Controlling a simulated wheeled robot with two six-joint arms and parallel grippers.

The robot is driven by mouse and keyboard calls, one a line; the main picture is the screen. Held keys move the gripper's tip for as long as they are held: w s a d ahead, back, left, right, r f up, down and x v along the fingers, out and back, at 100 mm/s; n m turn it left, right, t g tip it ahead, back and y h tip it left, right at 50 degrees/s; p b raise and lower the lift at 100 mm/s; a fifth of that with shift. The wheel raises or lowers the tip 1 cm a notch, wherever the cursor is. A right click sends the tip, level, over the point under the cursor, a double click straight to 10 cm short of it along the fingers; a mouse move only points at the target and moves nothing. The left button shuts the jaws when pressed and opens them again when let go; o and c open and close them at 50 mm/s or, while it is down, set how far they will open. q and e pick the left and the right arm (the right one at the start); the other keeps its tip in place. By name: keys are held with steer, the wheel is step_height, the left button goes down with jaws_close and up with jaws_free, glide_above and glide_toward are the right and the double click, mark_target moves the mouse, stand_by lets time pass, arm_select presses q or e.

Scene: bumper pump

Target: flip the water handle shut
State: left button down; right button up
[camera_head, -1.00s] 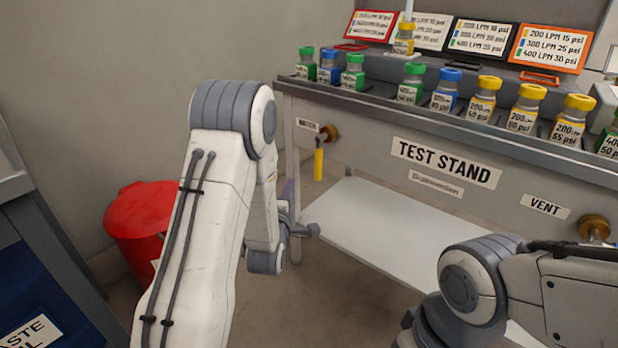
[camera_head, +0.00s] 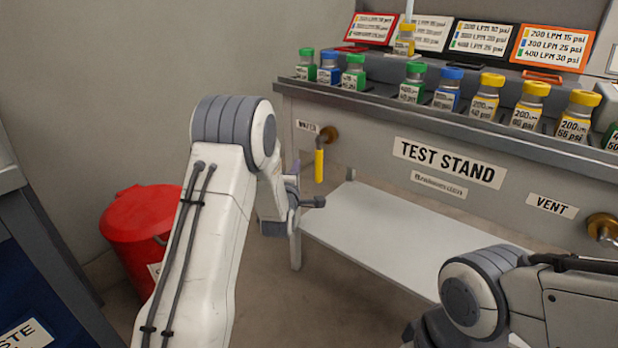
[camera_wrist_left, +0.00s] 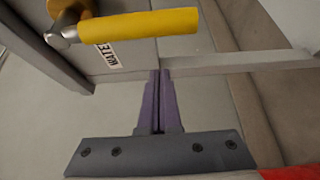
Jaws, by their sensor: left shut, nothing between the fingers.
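The water handle (camera_head: 319,165) is a yellow lever on a brass valve (camera_head: 329,134) beside the WATER label on the test stand's front. It hangs straight down. In the left wrist view the yellow handle (camera_wrist_left: 140,25) crosses the upper left, its free end just above my fingertips. My left gripper (camera_wrist_left: 159,72) has purple fingers pressed together, with nothing between them. It looks apart from the handle. In the head view my left gripper (camera_head: 294,172) is mostly hidden behind its wrist, just left of the handle. My right arm shows at lower right; its gripper is out of view.
The test stand (camera_head: 380,165) carries several capped bottles along its top edge. A white lower shelf (camera_head: 390,235) lies under it. A brass vent valve (camera_head: 604,228) sits at right. A red bin (camera_head: 140,235) stands at left. Open floor lies between bin and stand.

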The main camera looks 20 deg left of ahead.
mark_target(319, 165)
arm_select(q)
steer(key=d, duration=0.2)
steer(key=s+d+b, duration=0.1)
steer(key=d, duration=0.1)
